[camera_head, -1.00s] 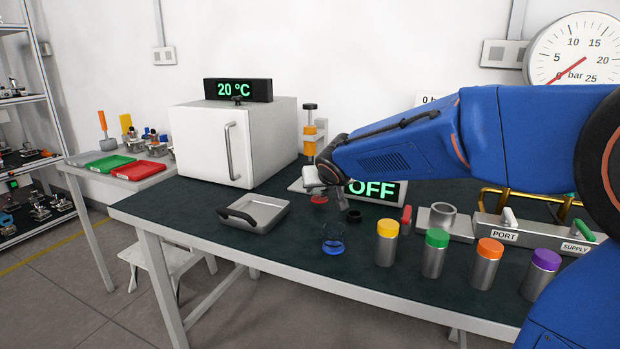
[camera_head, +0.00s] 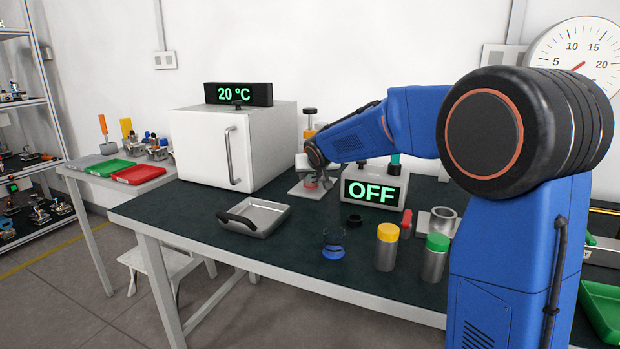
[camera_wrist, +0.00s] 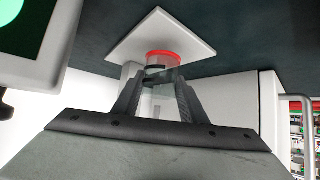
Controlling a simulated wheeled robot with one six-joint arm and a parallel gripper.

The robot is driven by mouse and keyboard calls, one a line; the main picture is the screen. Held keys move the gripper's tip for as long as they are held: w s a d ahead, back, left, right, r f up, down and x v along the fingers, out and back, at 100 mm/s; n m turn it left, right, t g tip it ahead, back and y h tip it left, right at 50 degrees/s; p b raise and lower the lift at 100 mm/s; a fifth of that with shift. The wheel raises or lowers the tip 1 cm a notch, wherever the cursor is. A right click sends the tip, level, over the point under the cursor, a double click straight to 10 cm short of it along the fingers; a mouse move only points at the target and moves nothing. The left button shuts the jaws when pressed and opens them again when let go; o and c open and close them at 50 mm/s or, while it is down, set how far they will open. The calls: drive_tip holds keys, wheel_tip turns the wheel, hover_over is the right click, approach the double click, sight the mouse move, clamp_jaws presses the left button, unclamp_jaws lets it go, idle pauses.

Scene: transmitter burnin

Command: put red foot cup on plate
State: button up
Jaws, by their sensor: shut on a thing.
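The red foot cup (camera_wrist: 163,57) is a clear glass with a red foot. My gripper (camera_wrist: 161,80) is shut on its clear body, one finger on each side. In the head view my gripper (camera_head: 313,176) is at the white plate, where a bit of red (camera_head: 310,184) shows beneath it.
The OFF display (camera_head: 351,190) stands close on the right of the plate, the white oven (camera_head: 200,150) on the left. A blue-footed glass (camera_head: 333,249), yellow-capped (camera_head: 386,250) and green-capped (camera_head: 435,260) cylinders, a black ring (camera_head: 354,220) and a metal tray (camera_head: 270,206) are nearer.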

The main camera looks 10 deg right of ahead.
drive_tip(key=shift+w, duration=0.7)
drive_tip(key=shift+f, duration=0.75)
drive_tip(key=o, duration=1.1)
drive_tip(key=shift+f, duration=0.15)
drive_tip(key=shift+s+r, duration=0.15)
drive_tip(key=shift+r, duration=0.15)
drive_tip(key=v, duration=1.1)
drive_tip(key=shift+s+r, duration=0.2)
